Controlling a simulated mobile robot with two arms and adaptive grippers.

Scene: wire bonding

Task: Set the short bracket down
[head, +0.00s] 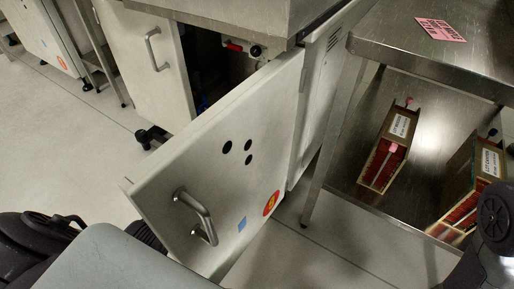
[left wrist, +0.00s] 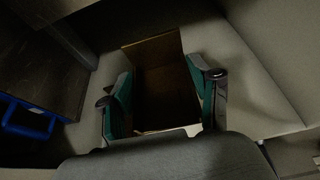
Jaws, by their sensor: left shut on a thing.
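In the left wrist view, the two teal-padded fingers of my left gripper (left wrist: 162,98) stand on either side of a brown piece with flat faces, which I take for the short bracket (left wrist: 155,50). The gripper is shut on it. The bracket's inner part is dark and its near end is partly hidden by the grey wrist housing. I cannot tell how far it is above the pale surface behind it. The head view does not show the bracket or either gripper's fingers; dark arm parts of mine show at its lower corners.
A cabinet door (head: 237,165) with a metal handle (head: 196,215) stands open at the centre. A steel table (head: 440,35) at the right has two labelled brown boxes, one (head: 390,148) left of the other (head: 470,185), on its lower shelf (head: 345,165). A blue item (left wrist: 30,118) shows in the left wrist view.

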